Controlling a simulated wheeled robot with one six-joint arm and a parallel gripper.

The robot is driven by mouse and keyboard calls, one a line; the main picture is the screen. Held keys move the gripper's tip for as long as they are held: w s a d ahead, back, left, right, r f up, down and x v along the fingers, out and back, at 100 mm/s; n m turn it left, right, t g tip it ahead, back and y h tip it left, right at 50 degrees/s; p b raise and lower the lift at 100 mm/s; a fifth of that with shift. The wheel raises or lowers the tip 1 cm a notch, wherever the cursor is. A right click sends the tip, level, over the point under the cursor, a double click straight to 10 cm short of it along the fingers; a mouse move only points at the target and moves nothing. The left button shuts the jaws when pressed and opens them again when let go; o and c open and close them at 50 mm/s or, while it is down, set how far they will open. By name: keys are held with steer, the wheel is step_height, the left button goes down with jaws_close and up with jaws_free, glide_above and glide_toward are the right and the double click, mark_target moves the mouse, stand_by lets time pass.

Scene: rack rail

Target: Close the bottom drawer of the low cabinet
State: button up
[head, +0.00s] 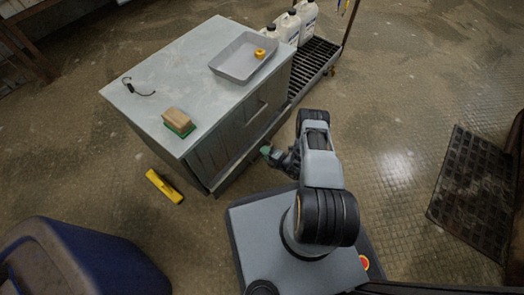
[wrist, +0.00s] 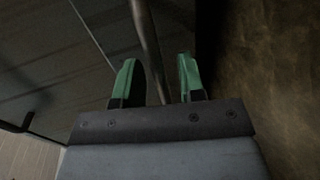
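The low cabinet (head: 165,60) has a pale grey top and stands left of centre in the head view. At its foot the bottom drawer (head: 232,172) appears to stick out a little from the front, its far part beyond my gripper. My gripper (head: 268,153), with green fingertips, is low beside the cabinet front. In the wrist view my gripper (wrist: 157,82) is open, fingers apart. A round metal bar (wrist: 149,45), seemingly a drawer handle, runs between or just beyond the fingers; I cannot tell whether they touch it.
On the cabinet top are a grey tray (head: 228,70) holding a yellow item, a sponge-like block (head: 178,119) and a dark cord (head: 138,91). A yellow tool (head: 163,187) lies on the floor. A blue bin (head: 75,262) stands lower left, a dark floor mat (head: 478,190) right.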

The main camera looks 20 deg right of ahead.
steer(key=shift+w+a, duration=0.2)
steer(key=shift+c, duration=0.2)
jaws_close()
steer(key=shift+w+a, duration=0.1)
